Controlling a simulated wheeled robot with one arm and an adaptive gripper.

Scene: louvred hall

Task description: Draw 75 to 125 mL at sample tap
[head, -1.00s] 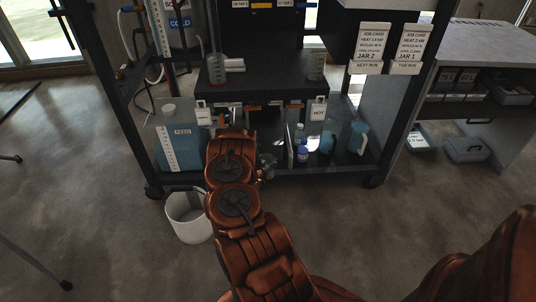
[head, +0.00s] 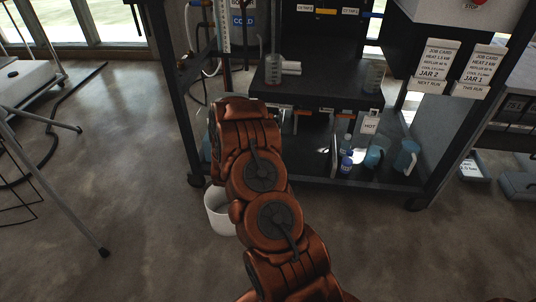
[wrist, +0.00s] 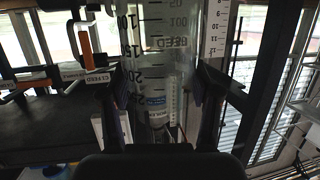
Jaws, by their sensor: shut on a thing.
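In the wrist view a clear graduated vessel (wrist: 160,72) with dark scale marks stands between the two fingers of my gripper (wrist: 165,105), which is shut on it. Whether it holds liquid, I cannot tell. Beside it on the left is a tap with an orange handle (wrist: 85,42) and a white tag reading C3 FEED (wrist: 97,78). In the head view my arm hides the gripper and the vessel. Orange-handled fittings (head: 302,111) show along the front of the dark bench shelf (head: 325,93).
A white bucket (head: 218,213) stands on the floor beside my arm. Two beakers, one at left (head: 273,70) and one at right (head: 373,76), stand on the shelf. Small bottles (head: 346,160) and a blue jug (head: 406,157) stand below, near a HOT tag (head: 369,124). A tripod leg (head: 60,190) is at left.

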